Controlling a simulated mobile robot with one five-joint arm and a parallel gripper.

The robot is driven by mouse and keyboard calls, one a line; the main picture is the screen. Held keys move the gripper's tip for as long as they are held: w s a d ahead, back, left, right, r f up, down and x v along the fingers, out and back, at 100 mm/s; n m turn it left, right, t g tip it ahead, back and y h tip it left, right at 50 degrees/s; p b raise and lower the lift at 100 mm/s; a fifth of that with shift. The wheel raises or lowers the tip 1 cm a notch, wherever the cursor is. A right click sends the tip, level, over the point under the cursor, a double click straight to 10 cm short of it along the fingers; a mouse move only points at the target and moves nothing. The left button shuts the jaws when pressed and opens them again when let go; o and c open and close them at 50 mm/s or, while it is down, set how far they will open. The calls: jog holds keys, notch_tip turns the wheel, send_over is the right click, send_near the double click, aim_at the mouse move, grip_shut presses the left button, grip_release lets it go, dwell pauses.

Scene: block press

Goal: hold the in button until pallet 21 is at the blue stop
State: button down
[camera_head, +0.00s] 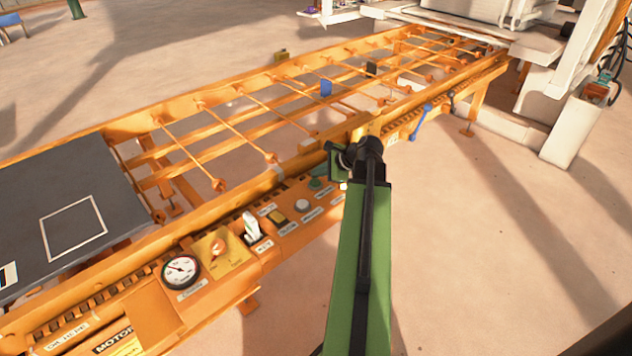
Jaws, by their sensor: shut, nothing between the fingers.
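A dark grey pallet (85,185) with a white square outline lies on the left end of the orange roller conveyor. A white label at its left edge is cut off, so its number cannot be read. A blue stop (326,88) stands farther along the conveyor, well apart from the pallet. My gripper (334,177) is shut and empty above the far end of the control panel. A green button (318,183) shows just left of it; I cannot tell whether they touch. The button labels are too small to read, and my arm hides part of the panel.
Floor at right is clear.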

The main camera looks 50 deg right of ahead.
aim_at(318, 182)
dwell(0.4)
jog(key=shift+f+b, duration=0.45)
jog(key=shift+f+b, duration=0.5)
dwell(0.5)
jog(key=shift+r, duration=0.15)
dwell(4.3)
jog(key=shift+r+p, duration=0.8)
jog(key=shift+p, duration=0.15)
jog(key=shift+r, duration=0.1)
notch_tip(318, 182, up, 5)
jog(key=p, duration=0.5)
